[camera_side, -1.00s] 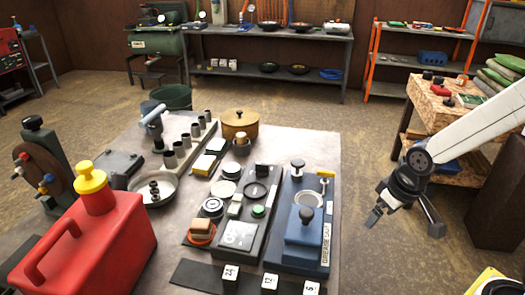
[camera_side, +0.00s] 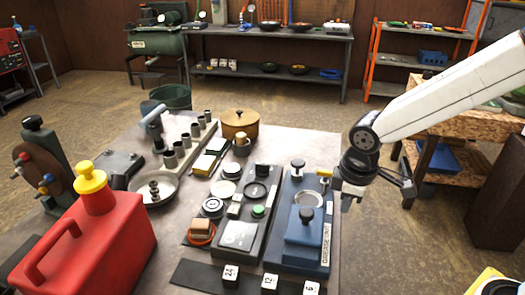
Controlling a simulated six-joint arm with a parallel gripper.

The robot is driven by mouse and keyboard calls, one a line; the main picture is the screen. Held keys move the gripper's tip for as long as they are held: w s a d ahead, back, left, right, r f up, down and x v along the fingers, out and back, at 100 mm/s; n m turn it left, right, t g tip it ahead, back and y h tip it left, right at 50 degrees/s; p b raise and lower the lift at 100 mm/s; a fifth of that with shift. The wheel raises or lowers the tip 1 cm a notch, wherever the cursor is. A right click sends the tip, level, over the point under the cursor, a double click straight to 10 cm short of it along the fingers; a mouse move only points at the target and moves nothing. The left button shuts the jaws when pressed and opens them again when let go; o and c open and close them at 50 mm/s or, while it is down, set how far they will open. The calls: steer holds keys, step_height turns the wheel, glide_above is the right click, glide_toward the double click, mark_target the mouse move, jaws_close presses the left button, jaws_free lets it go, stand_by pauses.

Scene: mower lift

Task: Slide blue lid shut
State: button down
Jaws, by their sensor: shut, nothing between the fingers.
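The blue grease unit (camera_side: 285,258) stands at the table's right side, with a label along its right edge. Its blue lid (camera_side: 303,235) with a black knob (camera_side: 306,213) lies toward the near end. A round light-rimmed opening (camera_side: 322,200) shows beyond the lid, partly uncovered. My gripper (camera_side: 346,200) is shut and empty. In the picture it is just right of the unit, up and to the right of the lid's knob, and apart from it.
A black knob (camera_side: 297,164) and a yellow handle (camera_side: 325,172) stand at the unit's far end, close to my gripper. A dark panel (camera_side: 240,236) with dials is on the left. Numbered white blocks (camera_side: 270,281) lie in front. A red can (camera_side: 95,235) stands at the near left.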

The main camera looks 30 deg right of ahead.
steer(key=a+r+n+h, duration=0.1)
steer(key=a+r+n, duration=0.3)
steer(key=a+n, duration=0.2)
steer(key=w+a+r+n+h, duration=0.1)
steer(key=a+r+n+h, duration=0.1)
steer(key=a+r+n, duration=0.2)
steer(key=a+n, duration=0.3)
steer(key=a, duration=0.3)
steer(key=shift+a+r, duration=0.15)
steer(key=shift+r, duration=0.1)
steer(key=shift+w+f, duration=0.1)
glide_toward(301, 228)
steer(key=a+f, duration=0.2)
steer(key=f, duration=0.1)
steer(key=shift+s+a+f, duration=0.1)
steer(key=shift+s+a, duration=0.2)
steer(key=shift+s, duration=0.05)
steer(key=d, duration=0.1)
steer(key=w+d+f, duration=0.1)
steer(key=shift+d, duration=0.3)
steer(key=shift+w+d, duration=0.15)
steer(key=shift+d, duration=0.5)
